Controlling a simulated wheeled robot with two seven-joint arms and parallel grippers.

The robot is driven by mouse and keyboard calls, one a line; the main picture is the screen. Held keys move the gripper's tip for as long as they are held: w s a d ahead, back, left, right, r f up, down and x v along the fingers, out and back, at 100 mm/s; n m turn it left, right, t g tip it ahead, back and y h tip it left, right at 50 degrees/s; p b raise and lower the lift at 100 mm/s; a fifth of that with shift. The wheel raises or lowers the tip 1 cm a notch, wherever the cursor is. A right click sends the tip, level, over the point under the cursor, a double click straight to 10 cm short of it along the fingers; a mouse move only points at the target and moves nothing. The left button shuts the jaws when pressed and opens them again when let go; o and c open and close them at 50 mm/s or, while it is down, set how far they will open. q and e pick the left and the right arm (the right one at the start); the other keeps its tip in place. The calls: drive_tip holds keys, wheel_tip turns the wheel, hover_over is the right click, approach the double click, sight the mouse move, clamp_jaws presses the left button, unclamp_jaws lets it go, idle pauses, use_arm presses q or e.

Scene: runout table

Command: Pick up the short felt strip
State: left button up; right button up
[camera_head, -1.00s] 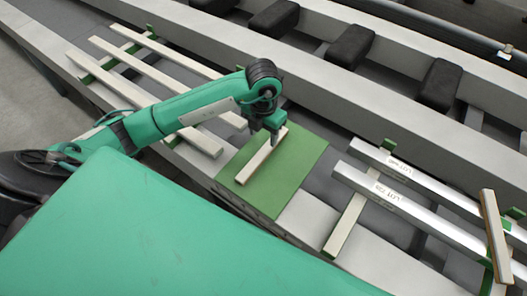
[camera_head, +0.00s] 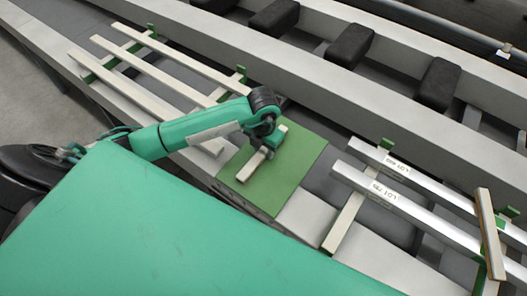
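A short cream felt strip (camera_head: 252,165) lies slantwise on a green mat (camera_head: 290,170). My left gripper (camera_head: 264,149) points down over the strip's middle and hides part of it; the strip shows at both ends. The fingertips look to be at or very near the strip, but I cannot tell whether they are open or shut on it. My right gripper is not in view.
Several long pale strips (camera_head: 165,65) lie on green-tipped supports at the left. Two metal bars with labels (camera_head: 410,207) rest on supports at the right. A short brown-edged piece (camera_head: 490,235) lies across them. Black blocks (camera_head: 350,45) sit along the far rail.

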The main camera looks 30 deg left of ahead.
sight(264, 150)
use_arm(q)
drive_tip(key=c, duration=0.7)
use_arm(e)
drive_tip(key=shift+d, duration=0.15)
use_arm(q)
drive_tip(key=shift+r, duration=0.15)
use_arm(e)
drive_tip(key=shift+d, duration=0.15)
